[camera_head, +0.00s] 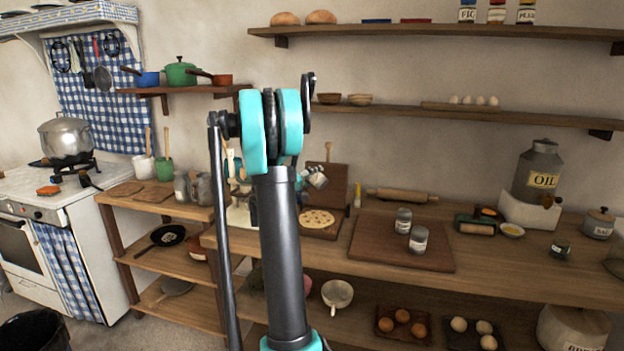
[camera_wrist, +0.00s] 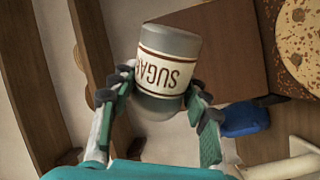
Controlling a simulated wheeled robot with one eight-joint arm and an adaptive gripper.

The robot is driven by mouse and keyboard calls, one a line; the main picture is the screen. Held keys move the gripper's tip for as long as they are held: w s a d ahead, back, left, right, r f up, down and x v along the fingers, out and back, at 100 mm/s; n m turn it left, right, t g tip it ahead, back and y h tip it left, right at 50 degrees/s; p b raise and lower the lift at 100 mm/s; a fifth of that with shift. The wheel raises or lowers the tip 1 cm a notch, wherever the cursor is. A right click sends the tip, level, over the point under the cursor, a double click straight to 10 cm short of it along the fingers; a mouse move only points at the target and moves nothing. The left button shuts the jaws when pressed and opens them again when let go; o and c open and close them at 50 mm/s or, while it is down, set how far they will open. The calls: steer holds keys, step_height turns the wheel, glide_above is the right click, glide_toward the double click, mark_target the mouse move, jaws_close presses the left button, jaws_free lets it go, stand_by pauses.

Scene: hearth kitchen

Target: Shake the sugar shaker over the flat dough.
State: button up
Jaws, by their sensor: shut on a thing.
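The sugar shaker (camera_wrist: 168,72), a grey can with a white SUGAR label, sits between the fingers of my gripper (camera_wrist: 160,88) in the wrist view. Its lettering appears upside down there. In the head view the shaker (camera_head: 318,180) looks tilted, held above the worktop near the dough; my arm partly hides my gripper. The flat dough (camera_head: 316,217), a pale round with brown spots, lies on a board. In the wrist view the dough (camera_wrist: 302,42) is at the upper right, apart from the shaker.
Two cans (camera_head: 403,219) stand on a large brown board (camera_head: 373,240) right of the dough. A rolling pin (camera_head: 402,195) lies behind. A blue object (camera_wrist: 242,118) is near the right finger. The stove (camera_head: 75,185) is at left.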

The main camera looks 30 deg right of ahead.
steer(key=m, duration=0.4)
steer(key=r+m, duration=0.1)
steer(key=shift+s+d+m, duration=0.15)
steer(key=shift+s+m, duration=0.15)
steer(key=shift+m, duration=0.1)
steer(key=m, duration=0.4)
steer(key=r+m, duration=0.1)
steer(key=m, duration=0.1)
steer(key=shift+s+d+t+y, duration=0.1)
steer(key=shift+s+t+y, duration=0.2)
steer(key=shift+s+t, duration=0.1)
